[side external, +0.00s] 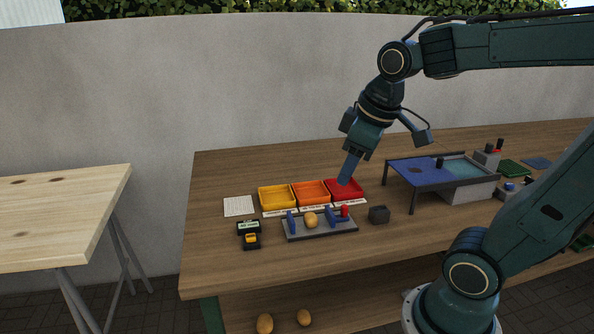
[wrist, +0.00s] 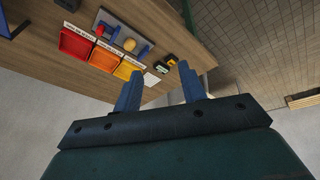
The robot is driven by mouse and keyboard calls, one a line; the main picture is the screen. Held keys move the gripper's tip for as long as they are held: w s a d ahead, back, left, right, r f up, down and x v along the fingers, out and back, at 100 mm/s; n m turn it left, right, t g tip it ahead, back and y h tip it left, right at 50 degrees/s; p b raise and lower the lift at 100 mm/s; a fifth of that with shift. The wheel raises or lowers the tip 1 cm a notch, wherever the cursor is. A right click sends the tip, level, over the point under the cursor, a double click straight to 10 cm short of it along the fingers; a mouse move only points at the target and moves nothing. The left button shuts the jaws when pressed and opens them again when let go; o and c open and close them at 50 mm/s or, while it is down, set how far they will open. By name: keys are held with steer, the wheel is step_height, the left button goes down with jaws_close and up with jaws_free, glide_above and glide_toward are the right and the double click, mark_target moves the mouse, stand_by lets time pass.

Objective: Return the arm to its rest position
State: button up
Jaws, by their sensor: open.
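My gripper (side external: 347,170) points down in the side external view, over the back edge of the red tray. In the wrist view its two blue fingers (wrist: 160,88) stand apart with nothing between them. A yellow tray (side external: 277,196), an orange tray (side external: 311,193) and a red tray (side external: 358,190) stand in a row on the wooden table (side external: 225,175). They look empty. A potato (side external: 311,220) sits on a grey fixture (side external: 330,231) with blue uprights in front of the trays. It also shows in the wrist view (wrist: 130,44).
A blue-topped stand (side external: 415,174) is right of the trays. A dark block (side external: 379,214), a small meter (side external: 248,228) and a white sheet (side external: 238,206) lie nearby. Two potatoes (side external: 265,323) (side external: 304,317) are low, below the table's front edge. A wall stands behind.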

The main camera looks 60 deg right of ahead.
steer(key=s+a+m+t, duration=0.1)
steer(key=s+a, duration=0.3)
steer(key=s, duration=0.2)
steer(key=shift+a+f+m+t+y, duration=0.15)
steer(key=shift+a+m+t+y, duration=0.15)
steer(key=shift+a+m+y, duration=0.1)
